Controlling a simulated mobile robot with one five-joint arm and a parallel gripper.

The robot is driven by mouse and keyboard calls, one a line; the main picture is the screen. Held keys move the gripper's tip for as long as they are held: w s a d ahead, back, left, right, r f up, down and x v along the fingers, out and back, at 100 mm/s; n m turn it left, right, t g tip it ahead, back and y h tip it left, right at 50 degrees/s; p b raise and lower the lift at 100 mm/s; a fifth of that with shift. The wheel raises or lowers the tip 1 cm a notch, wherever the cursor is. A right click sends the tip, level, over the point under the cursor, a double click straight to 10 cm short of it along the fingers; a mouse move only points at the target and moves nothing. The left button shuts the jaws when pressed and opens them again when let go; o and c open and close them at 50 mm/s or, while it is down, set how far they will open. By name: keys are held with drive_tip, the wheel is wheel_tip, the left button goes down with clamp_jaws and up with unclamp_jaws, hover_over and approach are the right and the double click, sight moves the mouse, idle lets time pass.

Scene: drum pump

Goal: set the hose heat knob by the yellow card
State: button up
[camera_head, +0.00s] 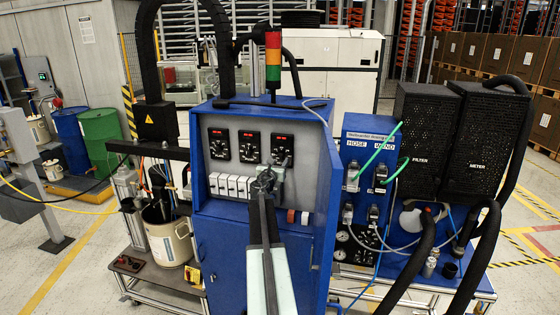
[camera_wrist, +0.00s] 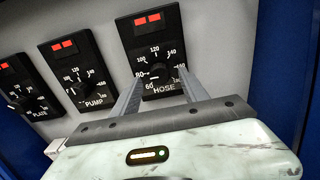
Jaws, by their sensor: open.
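The hose heat knob (camera_wrist: 159,74) is a black dial on a black plate marked HOSE, with a number scale and red display above. In the head view the hose dial plate (camera_head: 282,146) is the right one of three on the blue cabinet. My gripper (camera_wrist: 160,80) is open in front of it, one finger on each side of the knob. I cannot tell whether the fingers touch it, and its exact setting is too small to read. In the head view my gripper (camera_head: 266,178) is just below the dial. A small yellow card (camera_head: 194,276) shows low at the cabinet's left; its writing is unreadable.
The PUMP dial (camera_wrist: 78,75) and PLATE dial (camera_wrist: 25,95) stand to the left of the hose dial. White switches (camera_head: 229,186) sit below the dials. The blue cabinet side wall (camera_head: 318,165) stands close on the right.

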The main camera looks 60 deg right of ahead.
drive_tip(key=shift+x, duration=1.15)
clamp_jaws()
drive_tip(key=shift+m, duration=0.3)
drive_tip(key=m, duration=0.4)
drive_tip(key=shift+a, duration=0.1)
drive_tip(key=m, duration=0.4)
drive_tip(key=shift+w+m, duration=0.1)
drive_tip(key=shift+m, duration=0.3)
drive_tip(key=m, duration=0.4)
drive_tip(key=shift+m, duration=0.3)
drive_tip(key=shift+r+m, duration=0.1)
drive_tip(key=shift+m, duration=1.7)
